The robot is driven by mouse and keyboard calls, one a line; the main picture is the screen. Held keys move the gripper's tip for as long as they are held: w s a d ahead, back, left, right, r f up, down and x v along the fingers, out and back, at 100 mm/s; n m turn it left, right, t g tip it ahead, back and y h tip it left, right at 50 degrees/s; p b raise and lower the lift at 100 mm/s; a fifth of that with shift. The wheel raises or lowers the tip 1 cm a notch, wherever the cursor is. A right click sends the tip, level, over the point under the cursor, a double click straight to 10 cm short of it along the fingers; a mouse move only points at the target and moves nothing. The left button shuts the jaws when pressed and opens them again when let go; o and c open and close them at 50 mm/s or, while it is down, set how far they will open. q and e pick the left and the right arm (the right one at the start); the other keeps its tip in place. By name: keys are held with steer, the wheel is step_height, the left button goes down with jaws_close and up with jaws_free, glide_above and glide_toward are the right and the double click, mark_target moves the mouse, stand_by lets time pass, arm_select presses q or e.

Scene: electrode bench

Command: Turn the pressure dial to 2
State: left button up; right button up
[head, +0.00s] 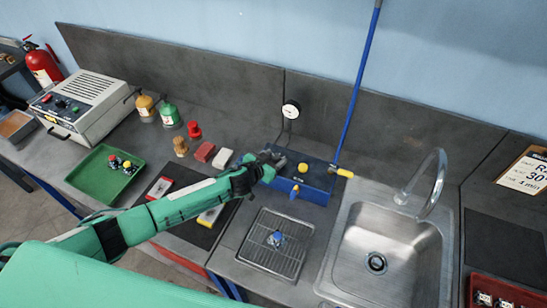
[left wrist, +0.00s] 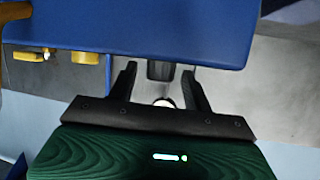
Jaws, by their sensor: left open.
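A blue box (head: 318,192) with a dark top stands at the back of the bench. A yellow knob (head: 303,168) is on its top. A round white gauge (head: 291,110) is on the wall panel behind; its reading is too small to tell. My left gripper (head: 274,161) is at the box's left end and hides that part. In the left wrist view, the gripper (left wrist: 160,80) is open beside the blue box (left wrist: 140,30). A short dark cylindrical part (left wrist: 160,70) shows between the fingertips; I cannot tell whether it is the dial. The right gripper is not in view.
A steel sink (head: 345,240) and a drain tray (head: 255,255) are in front.

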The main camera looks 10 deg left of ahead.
arm_select(q)
steer(key=shift+c, duration=0.2)
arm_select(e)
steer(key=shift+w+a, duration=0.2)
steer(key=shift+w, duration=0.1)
arm_select(q)
steer(key=c, duration=0.9)
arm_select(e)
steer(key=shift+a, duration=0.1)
